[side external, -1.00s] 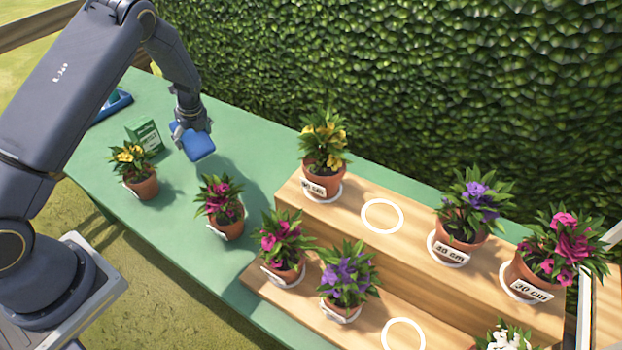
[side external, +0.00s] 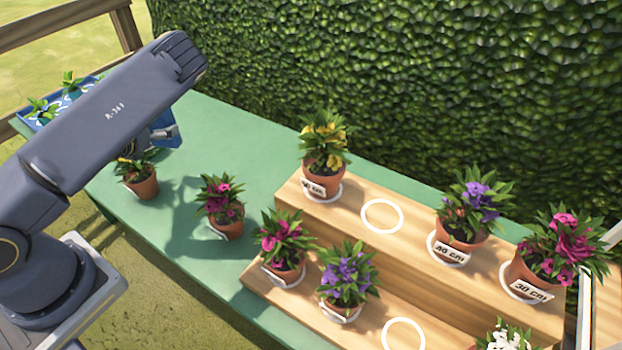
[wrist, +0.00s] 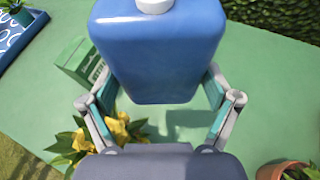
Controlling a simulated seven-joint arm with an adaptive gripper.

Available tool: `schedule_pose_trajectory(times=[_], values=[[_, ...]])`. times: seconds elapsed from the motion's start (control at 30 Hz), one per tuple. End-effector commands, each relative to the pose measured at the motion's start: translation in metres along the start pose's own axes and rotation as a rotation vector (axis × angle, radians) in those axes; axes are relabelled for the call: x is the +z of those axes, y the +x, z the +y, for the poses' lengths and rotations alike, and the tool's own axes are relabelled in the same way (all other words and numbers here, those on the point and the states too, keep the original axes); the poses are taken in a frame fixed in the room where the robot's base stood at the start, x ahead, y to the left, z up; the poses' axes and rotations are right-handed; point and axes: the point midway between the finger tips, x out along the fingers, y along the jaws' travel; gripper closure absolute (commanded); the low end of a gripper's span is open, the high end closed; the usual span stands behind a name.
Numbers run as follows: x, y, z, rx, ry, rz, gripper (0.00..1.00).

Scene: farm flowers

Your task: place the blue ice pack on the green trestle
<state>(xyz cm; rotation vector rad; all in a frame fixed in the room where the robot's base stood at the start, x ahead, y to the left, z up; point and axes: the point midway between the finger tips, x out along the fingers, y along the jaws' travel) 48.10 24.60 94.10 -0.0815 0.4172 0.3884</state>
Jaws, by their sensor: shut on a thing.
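The blue ice pack (wrist: 160,55) is a rounded blue block with a white cap, between the fingers of my gripper (wrist: 160,100) in the wrist view. My gripper is shut on it and holds it above the table. In the side view, part of the ice pack (side external: 168,134) shows behind my arm, which hides most of the gripper. The green trestle (side external: 245,150) is the long green table under the pots and the wooden step stand. In the wrist view, bare trestle (wrist: 270,90) shows below and right of the pack.
A green box (wrist: 80,65) and a yellow-flowered pot (side external: 142,182) stand close to the gripper. A blue tray (side external: 60,105) with plants lies at the far left. A magenta-flowered pot (side external: 225,215) and the wooden step stand (side external: 350,215) are to the right. The trestle's back middle is clear.

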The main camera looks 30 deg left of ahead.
Motion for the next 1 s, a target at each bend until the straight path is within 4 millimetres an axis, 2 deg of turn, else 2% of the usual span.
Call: schedule_pose_trajectory(times=[0.17,0.43,0.6,0.7,0.87,1.0], values=[[0.002,0.023,0.001,-0.004,0.001,-0.037,0.65],[0.003,0.101,0.006,-0.003,-0.001,-0.037,0.65],[-0.018,0.140,0.009,-0.002,-0.001,-0.033,0.65],[-0.025,0.154,0.010,-0.002,-0.002,-0.034,0.65],[-0.030,0.166,0.010,-0.002,-0.001,-0.034,0.65],[-0.049,0.177,0.010,-0.001,-0.002,-0.030,0.65]])
